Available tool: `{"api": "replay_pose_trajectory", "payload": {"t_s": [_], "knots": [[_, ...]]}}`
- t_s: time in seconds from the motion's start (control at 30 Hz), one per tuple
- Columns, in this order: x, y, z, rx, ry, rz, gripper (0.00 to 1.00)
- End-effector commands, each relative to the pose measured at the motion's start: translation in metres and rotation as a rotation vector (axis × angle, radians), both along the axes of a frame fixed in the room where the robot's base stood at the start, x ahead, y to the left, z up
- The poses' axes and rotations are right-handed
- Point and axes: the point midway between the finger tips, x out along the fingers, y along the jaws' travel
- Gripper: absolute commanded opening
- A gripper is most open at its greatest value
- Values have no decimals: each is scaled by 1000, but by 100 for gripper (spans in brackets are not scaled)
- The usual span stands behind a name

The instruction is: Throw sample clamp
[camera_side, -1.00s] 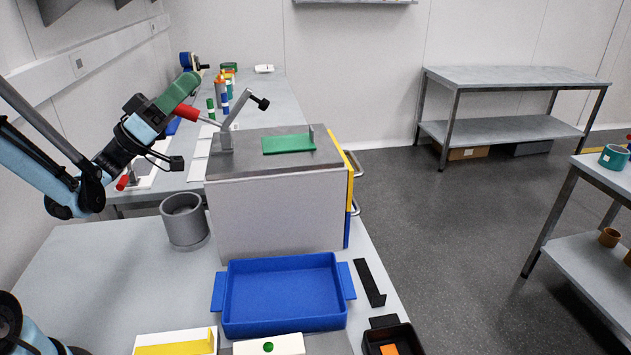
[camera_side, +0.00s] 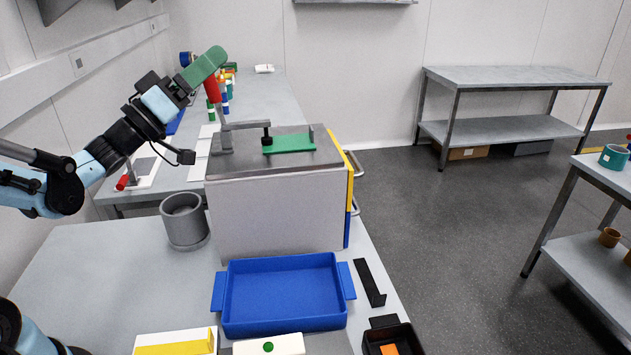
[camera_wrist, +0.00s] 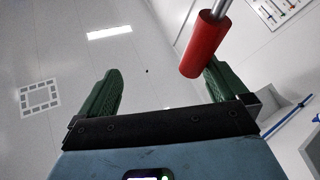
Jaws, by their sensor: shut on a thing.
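The sample clamp (camera_side: 224,138) stands on the grey metal top of a white cabinet. Its red handle (camera_side: 212,89) is nearly upright. Its bar lies level, with the black tip (camera_side: 267,138) down at the left end of the green plate (camera_side: 293,144); I cannot tell whether it presses firmly.
The cabinet (camera_side: 275,213) has yellow and blue fronts with handles on its right. A grey cup (camera_side: 184,232) stands left of it. A blue tray (camera_side: 283,323) lies in front, next to a black bracket (camera_side: 369,284). Bottles and parts stand on the back bench.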

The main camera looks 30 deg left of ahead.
Motion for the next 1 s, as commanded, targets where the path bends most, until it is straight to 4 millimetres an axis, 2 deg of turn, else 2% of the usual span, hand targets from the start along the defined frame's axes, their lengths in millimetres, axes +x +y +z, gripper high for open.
{"api": "replay_pose_trajectory", "payload": {"t_s": [0.03,0.37,0.4,0.77,0.8,1.0], "knots": [[-44,-57,25,77,-210,-273,76],[-44,-59,25,77,-208,-271,76],[-3,-5,-1,1,9,1,73],[-15,6,8,-1,7,5,61],[-17,7,9,0,7,5,51],[-25,15,16,0,8,10,51]]}}
